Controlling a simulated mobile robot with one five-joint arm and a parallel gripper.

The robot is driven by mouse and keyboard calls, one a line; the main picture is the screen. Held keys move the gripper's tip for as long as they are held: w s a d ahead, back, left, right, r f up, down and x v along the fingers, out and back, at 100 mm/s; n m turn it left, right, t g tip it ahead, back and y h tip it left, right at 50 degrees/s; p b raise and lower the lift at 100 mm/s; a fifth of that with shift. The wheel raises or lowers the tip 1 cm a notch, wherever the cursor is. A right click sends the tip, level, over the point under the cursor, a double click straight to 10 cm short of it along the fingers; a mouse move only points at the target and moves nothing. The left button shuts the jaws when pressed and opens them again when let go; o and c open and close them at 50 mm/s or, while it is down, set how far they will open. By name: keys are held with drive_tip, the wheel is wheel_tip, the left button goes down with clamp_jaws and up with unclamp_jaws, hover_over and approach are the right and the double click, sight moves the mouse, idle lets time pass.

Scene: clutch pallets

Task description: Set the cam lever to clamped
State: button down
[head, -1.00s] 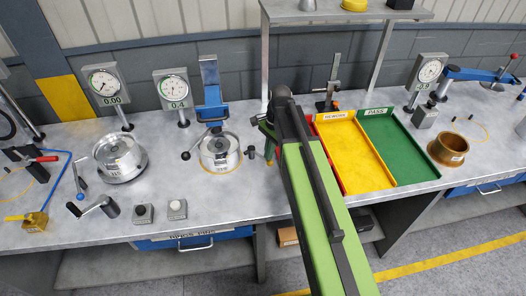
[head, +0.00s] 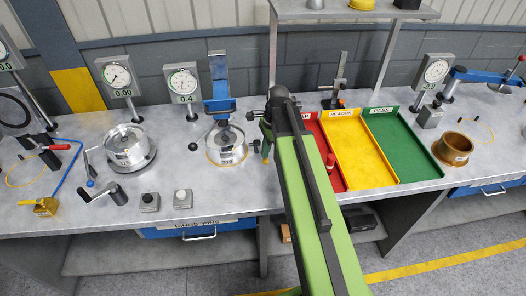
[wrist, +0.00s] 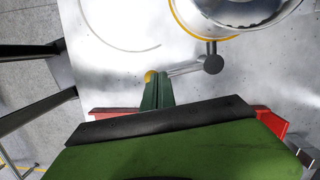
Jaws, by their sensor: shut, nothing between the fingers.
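The clamp fixture has a blue arm (head: 217,92) above a silver ring part (head: 227,146) on the bench. A lever with a black ball knob (head: 193,146) sticks out at its left in the head view. In the wrist view a dark round knob (wrist: 212,64) and a short metal rod lie just outside the ring part (wrist: 245,8). My gripper (head: 266,152) is shut and empty, right of the ring part. Whether the cam is clamped is unclear.
Red (head: 335,180), yellow (head: 362,165) and green (head: 404,145) trays stand to the right of my arm. A second silver part (head: 127,147) and a crank (head: 110,192) are at the left. Two small buttons (head: 182,199) sit near the front edge. A shelf (head: 340,10) is above.

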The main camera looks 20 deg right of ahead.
drive_tip(key=shift+w+d, duration=0.1)
idle(0.4)
drive_tip(key=shift+d+r+p, duration=0.3)
drive_tip(key=shift+d+p, duration=0.05)
drive_tip(key=shift+d, duration=0.05)
drive_tip(key=d+r+p, duration=0.4)
drive_tip(key=r+p, duration=0.7)
drive_tip(key=shift+d, duration=0.25)
drive_tip(key=shift+r, duration=0.1)
